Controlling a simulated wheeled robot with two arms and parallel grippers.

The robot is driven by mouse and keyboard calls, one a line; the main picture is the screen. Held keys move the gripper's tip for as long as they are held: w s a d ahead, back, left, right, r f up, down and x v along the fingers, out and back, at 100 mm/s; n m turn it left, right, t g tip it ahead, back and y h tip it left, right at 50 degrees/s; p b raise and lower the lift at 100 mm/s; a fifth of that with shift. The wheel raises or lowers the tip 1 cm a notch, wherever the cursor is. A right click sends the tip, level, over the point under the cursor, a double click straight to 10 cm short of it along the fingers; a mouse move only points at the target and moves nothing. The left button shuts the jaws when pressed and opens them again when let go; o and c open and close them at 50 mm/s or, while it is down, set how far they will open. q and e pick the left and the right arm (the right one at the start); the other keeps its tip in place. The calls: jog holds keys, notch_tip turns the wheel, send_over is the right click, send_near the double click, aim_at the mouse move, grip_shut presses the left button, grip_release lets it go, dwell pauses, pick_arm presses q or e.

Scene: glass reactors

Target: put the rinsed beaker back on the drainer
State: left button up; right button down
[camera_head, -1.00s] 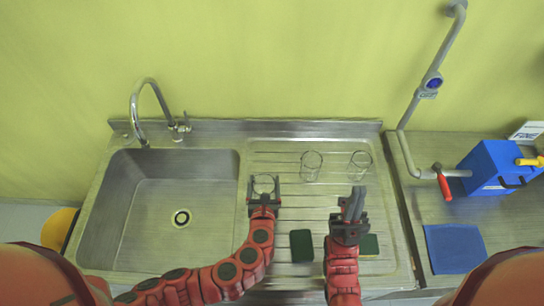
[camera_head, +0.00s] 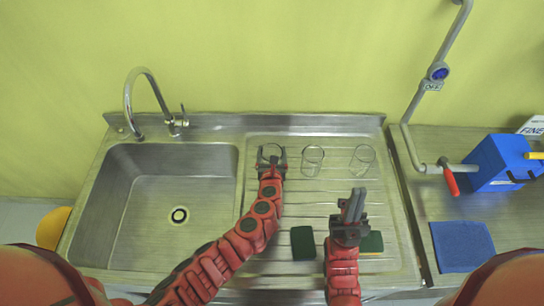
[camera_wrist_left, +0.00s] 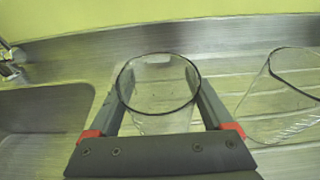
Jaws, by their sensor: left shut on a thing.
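The glass beaker (camera_head: 271,153) is upright between the fingers of my left gripper (camera_head: 271,158), which is shut on it. It is over the left part of the ribbed drainer (camera_head: 290,214), beside the sink's edge. In the left wrist view the beaker (camera_wrist_left: 158,95) is clear and looks empty, with a finger on each side. I cannot tell whether its base touches the drainer. My right gripper (camera_head: 351,212) is over the front right of the drainer; its fingers look close together and hold nothing visible.
Two more glass beakers stand on the drainer, one close to the right (camera_head: 313,160) and one further right (camera_head: 362,159). Sponges (camera_head: 303,243) lie at the front. The sink (camera_head: 150,220) with its tap (camera_head: 130,95) is at left. A blue box (camera_head: 495,164) stands at right.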

pick_arm(q)
jog(key=shift+r, duration=0.1)
jog(key=shift+f, duration=0.2)
jog(key=o, duration=1.2)
